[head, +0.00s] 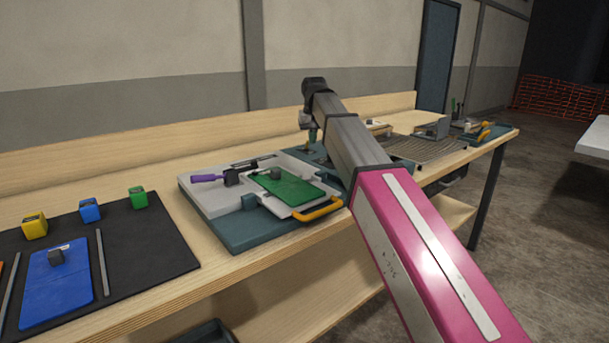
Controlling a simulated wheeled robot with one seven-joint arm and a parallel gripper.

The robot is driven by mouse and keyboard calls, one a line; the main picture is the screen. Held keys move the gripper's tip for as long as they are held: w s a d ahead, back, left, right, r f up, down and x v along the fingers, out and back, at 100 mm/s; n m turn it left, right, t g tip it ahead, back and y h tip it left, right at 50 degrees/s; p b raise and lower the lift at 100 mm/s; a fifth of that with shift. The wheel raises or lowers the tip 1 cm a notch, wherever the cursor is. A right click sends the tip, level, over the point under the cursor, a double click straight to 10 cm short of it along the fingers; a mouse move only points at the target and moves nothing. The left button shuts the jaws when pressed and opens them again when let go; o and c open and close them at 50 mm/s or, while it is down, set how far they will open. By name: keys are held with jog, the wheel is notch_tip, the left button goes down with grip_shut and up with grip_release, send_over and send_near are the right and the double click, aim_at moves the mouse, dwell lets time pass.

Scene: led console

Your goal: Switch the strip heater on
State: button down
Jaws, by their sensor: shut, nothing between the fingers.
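My arm reaches forward over the long wooden workbench, and its wrist bends down at the far end. My gripper (312,138) points down beside a teal unit (318,154) at the back of the bench; its fingers look small and close together. My arm hides much of that unit. I cannot tell for sure which device is the strip heater, and no switch can be made out. Nearer stands a grey and teal machine (228,201) with a green plate (284,187), a purple handle (207,178) and an orange handle (318,210).
A black mat (150,240) at the left holds a blue plate (58,290) and yellow (34,226), blue (90,210) and green (138,197) blocks. A metal grille (428,150) lies right of my arm. A low back rail (120,153) runs along the bench.

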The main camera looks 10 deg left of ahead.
jog(key=shift+w+a+f, duration=0.35)
jog(key=shift+w+a, duration=0.15)
jog(key=shift+a, duration=0.05)
jog(key=shift+s, duration=0.15)
jog(key=shift+d+r, duration=0.1)
jog(key=shift+r, duration=1.45)
jog(key=shift+d+r, duration=0.1)
jog(key=shift+r, duration=2.05)
